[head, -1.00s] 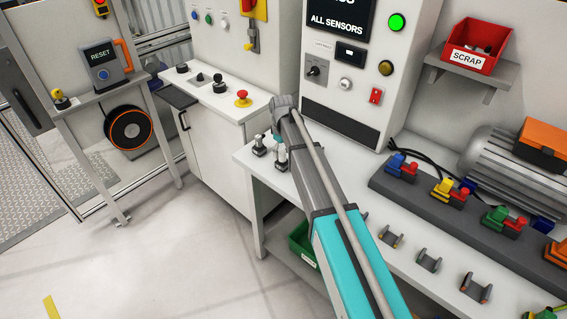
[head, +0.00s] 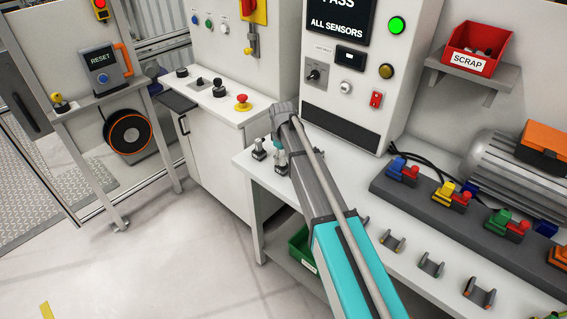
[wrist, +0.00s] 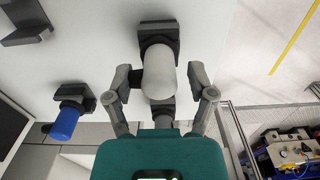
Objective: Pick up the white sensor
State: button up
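The white sensor (wrist: 159,72) is a rounded white cylinder seated at a dark holder (wrist: 157,32) in the wrist view. My gripper (wrist: 160,78) is open, with one grey finger on each side of the sensor. Gaps show between both fingers and the sensor, so they are not touching it. In the head view my arm reaches to the left end of the white bench (head: 345,205). There it hides most of my gripper, and I cannot clearly make out the white sensor.
A blue sensor (wrist: 66,121) in its own dark holder stands to the left in the wrist view. A grey bracket (wrist: 27,28) is at the upper left.

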grip_shut()
jog(key=shift+r, duration=0.15)
jog(key=shift+r+p, duration=1)
jog(key=shift+p, duration=0.1)
jog(key=s+d+r+p, duration=0.2)
jog(key=s+r+p, duration=0.8)
jog(key=s, duration=0.4)
jog(key=shift+r+p, duration=0.35)
jog(key=shift+p, duration=0.05)
jog(key=shift+w+d, duration=0.1)
